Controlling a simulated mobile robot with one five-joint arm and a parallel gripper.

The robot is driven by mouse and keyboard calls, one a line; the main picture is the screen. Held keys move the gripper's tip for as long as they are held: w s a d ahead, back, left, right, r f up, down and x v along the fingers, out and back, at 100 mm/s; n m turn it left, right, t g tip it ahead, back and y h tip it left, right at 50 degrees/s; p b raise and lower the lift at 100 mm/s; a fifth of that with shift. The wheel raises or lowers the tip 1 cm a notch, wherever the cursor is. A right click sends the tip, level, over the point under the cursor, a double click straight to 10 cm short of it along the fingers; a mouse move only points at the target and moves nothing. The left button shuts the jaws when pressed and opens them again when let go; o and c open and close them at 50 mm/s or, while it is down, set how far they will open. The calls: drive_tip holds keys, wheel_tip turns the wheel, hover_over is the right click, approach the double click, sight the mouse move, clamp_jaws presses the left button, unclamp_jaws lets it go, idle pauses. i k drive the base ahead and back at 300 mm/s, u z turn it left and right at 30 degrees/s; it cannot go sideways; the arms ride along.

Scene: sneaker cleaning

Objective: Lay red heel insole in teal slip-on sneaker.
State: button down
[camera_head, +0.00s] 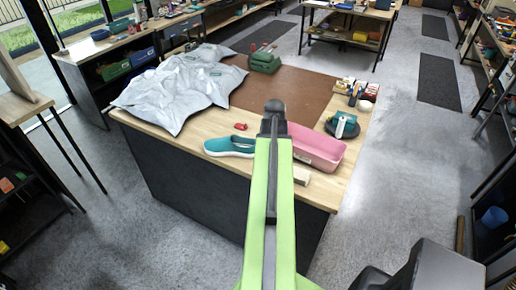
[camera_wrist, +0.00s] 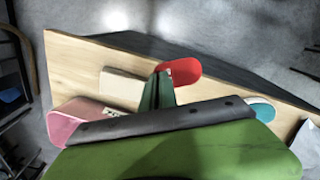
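The red heel insole (camera_wrist: 182,70) shows in the wrist view as a rounded red piece at the tips of my gripper (camera_wrist: 158,90). The fingers are close together and appear shut on its left end. It overlaps the table's edge in the picture, so it seems held above the tabletop. The teal slip-on sneaker (camera_head: 230,146), with a white sole, lies on the table left of my arm. Only its end (camera_wrist: 262,108) shows at the right of the wrist view.
A pink bin (camera_head: 318,147) stands right of my arm, with a pale block (camera_head: 301,177) in front of it. A grey crumpled sheet (camera_head: 185,85) covers the table's left. The brown mat (camera_head: 290,95) is mostly clear.

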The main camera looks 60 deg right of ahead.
sight(243, 149)
drive_tip(key=z, duration=0.4)
drive_tip(key=i, duration=1)
